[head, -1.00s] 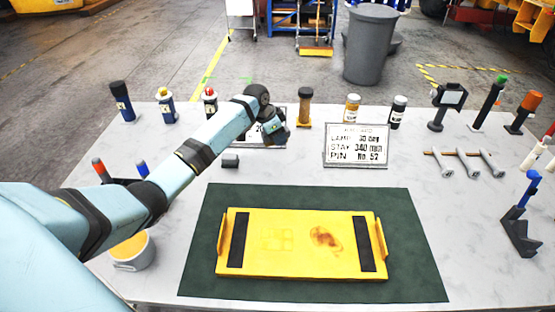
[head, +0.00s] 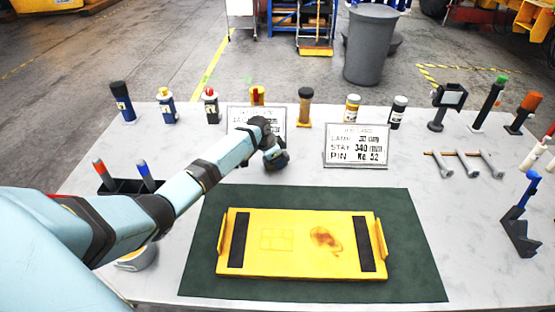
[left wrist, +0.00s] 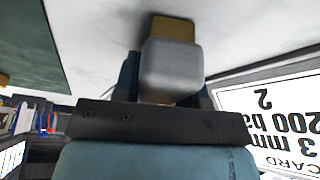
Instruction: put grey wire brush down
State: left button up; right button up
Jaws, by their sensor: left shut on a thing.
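My left gripper (head: 276,160) is over the table behind the green mat, in front of the left sign card. In the left wrist view it is shut on the grey wire brush (left wrist: 172,68), which has a smooth grey body and a yellow-brown block (left wrist: 172,29) at its far end. The pale table top shows close beyond the brush; I cannot tell whether they touch. In the head view the gripper and arm mostly hide the brush. My right gripper is not in view.
The green mat (head: 415,250) carries a yellow plate (head: 290,262). Sign cards (head: 356,146) and several bottles stand along the back. Bare table lies right of the gripper.

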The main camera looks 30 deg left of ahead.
pick_arm(q)
jog(key=shift+f, duration=0.15)
jog(key=o, duration=0.9)
jog(key=v, duration=1.2)
jog(key=shift+w, duration=0.1)
jog(key=shift+r, duration=0.25)
